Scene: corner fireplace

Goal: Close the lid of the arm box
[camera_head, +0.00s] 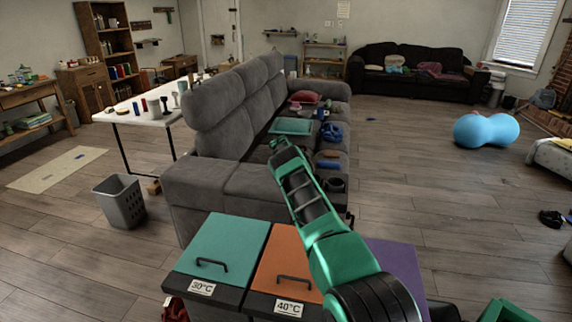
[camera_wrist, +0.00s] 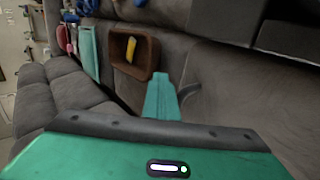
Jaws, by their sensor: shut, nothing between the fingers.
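The grey sofa's near arm (camera_head: 225,182) is broad and padded, with a seam across its top. I cannot make out a clearly raised lid on it, and my arm hides part of this area. My green gripper (camera_head: 277,146) reaches over the sofa seat beyond this arm, and its fingers are shut and empty. In the wrist view the gripper (camera_wrist: 161,98) points at grey upholstery. A grey panel with a dark gap along its edge (camera_wrist: 255,25) shows at upper right there; I cannot tell whether it is the lid.
A brown tray (camera_wrist: 117,47) with a yellow thing lies on the sofa, near a teal tray (camera_head: 291,126). Teal (camera_head: 222,243) and orange (camera_head: 283,250) lidded bins stand in front. A grey basket (camera_head: 119,201) stands left.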

